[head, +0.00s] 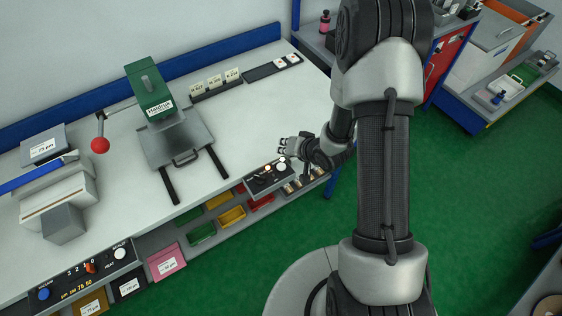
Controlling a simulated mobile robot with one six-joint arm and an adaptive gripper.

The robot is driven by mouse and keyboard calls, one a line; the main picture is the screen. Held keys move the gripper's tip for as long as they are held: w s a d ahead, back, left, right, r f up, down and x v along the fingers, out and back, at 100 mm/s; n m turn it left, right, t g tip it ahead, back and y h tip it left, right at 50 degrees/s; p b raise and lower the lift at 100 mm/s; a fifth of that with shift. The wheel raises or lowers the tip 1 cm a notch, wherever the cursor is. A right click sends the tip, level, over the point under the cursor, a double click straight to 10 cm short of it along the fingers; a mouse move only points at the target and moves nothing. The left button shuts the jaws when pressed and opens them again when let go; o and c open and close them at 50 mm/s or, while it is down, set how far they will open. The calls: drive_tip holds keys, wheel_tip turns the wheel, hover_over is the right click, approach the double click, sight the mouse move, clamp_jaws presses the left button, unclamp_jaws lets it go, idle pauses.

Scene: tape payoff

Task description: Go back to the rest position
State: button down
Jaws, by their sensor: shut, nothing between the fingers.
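My gripper (283,149) is in the middle of the head view, at the end of my bent arm, which fills the right of centre. It looks small from here and points left. It is shut, with nothing seen in it. It appears over the front right part of the white workbench, just behind a small black control box (268,177). I cannot tell its exact height above the bench.
A green press (152,92) with a red-ball lever (100,145) stands at the bench's back left. A grey machine (60,200) is at far left. Coloured bins (231,215) sit below the front edge. Green floor (465,205) is open at right, before a red-doored cabinet (447,65).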

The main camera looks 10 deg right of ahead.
drive_tip(key=shift+f, duration=0.1)
idle(0.3)
drive_tip(key=s+d+r+n+g+h+b, duration=0.1)
drive_tip(key=s+d+r+h, duration=0.15)
drive_tip(key=r, duration=0.65)
drive_tip(key=s+d+r+n+h+b, duration=0.1)
drive_tip(key=s+d+r+h+b, duration=0.15)
drive_tip(key=r, duration=0.65)
drive_tip(key=s+a+r+g, duration=0.1)
drive_tip(key=s+a+r, duration=0.1)
drive_tip(key=s, duration=0.5)
drive_tip(key=s+a+r+n+g+b, duration=0.1)
drive_tip(key=s+a+r, duration=0.1)
drive_tip(key=s, duration=0.6)
drive_tip(key=s+a+r+n+y, duration=0.1)
drive_tip(key=s+r, duration=0.2)
drive_tip(key=s, duration=0.5)
drive_tip(key=shift+a+r+g, duration=0.35)
drive_tip(key=shift+a+g, duration=0.05)
